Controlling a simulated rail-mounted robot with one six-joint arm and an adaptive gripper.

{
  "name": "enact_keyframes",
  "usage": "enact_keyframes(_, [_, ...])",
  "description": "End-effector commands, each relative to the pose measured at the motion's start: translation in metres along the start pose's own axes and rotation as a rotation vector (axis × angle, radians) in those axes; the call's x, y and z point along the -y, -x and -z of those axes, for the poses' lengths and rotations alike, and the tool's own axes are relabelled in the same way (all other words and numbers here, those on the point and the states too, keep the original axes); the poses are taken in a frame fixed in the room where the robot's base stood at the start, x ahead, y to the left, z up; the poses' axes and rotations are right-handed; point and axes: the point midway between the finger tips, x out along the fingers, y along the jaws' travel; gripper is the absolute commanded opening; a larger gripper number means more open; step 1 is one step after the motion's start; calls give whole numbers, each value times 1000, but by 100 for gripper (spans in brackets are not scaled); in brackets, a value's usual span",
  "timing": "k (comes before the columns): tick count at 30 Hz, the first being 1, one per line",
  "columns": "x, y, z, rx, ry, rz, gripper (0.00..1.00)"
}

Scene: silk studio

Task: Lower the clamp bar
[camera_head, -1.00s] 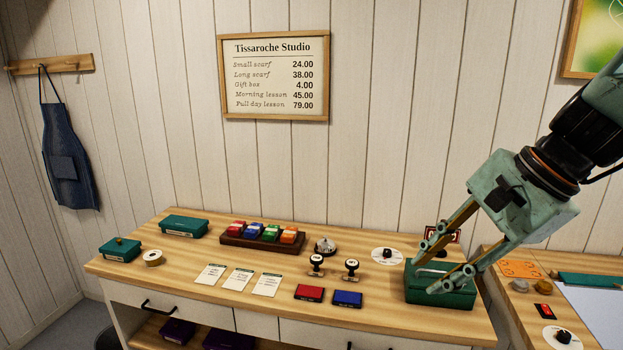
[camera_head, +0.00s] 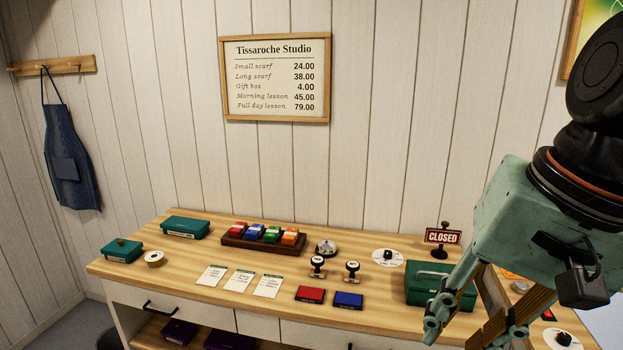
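I cannot make out a clamp bar in this view. My gripper (camera_head: 460,336) hangs at the lower right, pointing down and to the left, its fingers apart with nothing seen between them. It is in front of the right end of the counter and hides part of a green box (camera_head: 422,286) there. The gripper and arm also cover most of the bench to the right, where a pale surface (camera_head: 607,330) shows only in part.
The wooden counter (camera_head: 190,258) holds a red pad (camera_head: 310,294), a blue pad (camera_head: 348,300), two stamps, a bell (camera_head: 326,248) and price cards. A CLOSED sign (camera_head: 442,238) stands behind the green box. A white dial (camera_head: 563,339) is beside the gripper.

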Motion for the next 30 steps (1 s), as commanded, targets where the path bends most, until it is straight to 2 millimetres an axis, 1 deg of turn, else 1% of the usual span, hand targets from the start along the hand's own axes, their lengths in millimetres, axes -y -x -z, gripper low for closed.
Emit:
enact_keyframes(3, [-5,11,-12,-24,95,-21,26])
enact_keyframes(9, [-18,25,-30,-63,250,-64,26])
enact_keyframes(15, [-30,37,-42,-99,384,-103,26])
enact_keyframes(21, [-38,43,-48,-118,458,-127,26])
enact_keyframes(30, [-40,44,-49,-122,475,-132,26])
